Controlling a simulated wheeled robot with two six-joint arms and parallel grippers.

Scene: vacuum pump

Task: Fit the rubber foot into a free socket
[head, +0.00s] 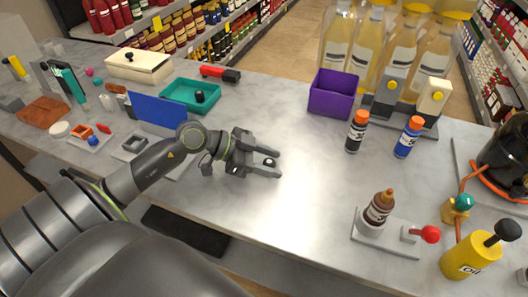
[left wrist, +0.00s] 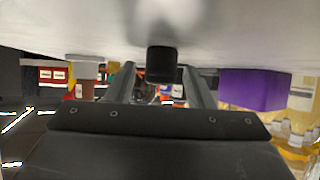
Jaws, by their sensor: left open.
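My left gripper (head: 279,162) is low over the middle of the marble table and points right. Its two fingers are open. A small black cylinder, which looks like a rubber foot (head: 269,162), stands between the fingers near their tips. In the left wrist view the black cylinder (left wrist: 161,64) shows between the two finger bars, with a gap on each side. Another small black piece (head: 200,96) is in the teal tray (head: 177,92). The black pump (head: 505,158) is cut off at the right edge; I cannot make out its sockets. My right gripper is not in view.
A purple box (head: 333,94) and two bottles with orange caps (head: 356,132) stand to the right. A dropper bottle on a grey base (head: 385,237) and a yellow oil can (head: 470,257) are at the front right. The table right of my gripper is clear.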

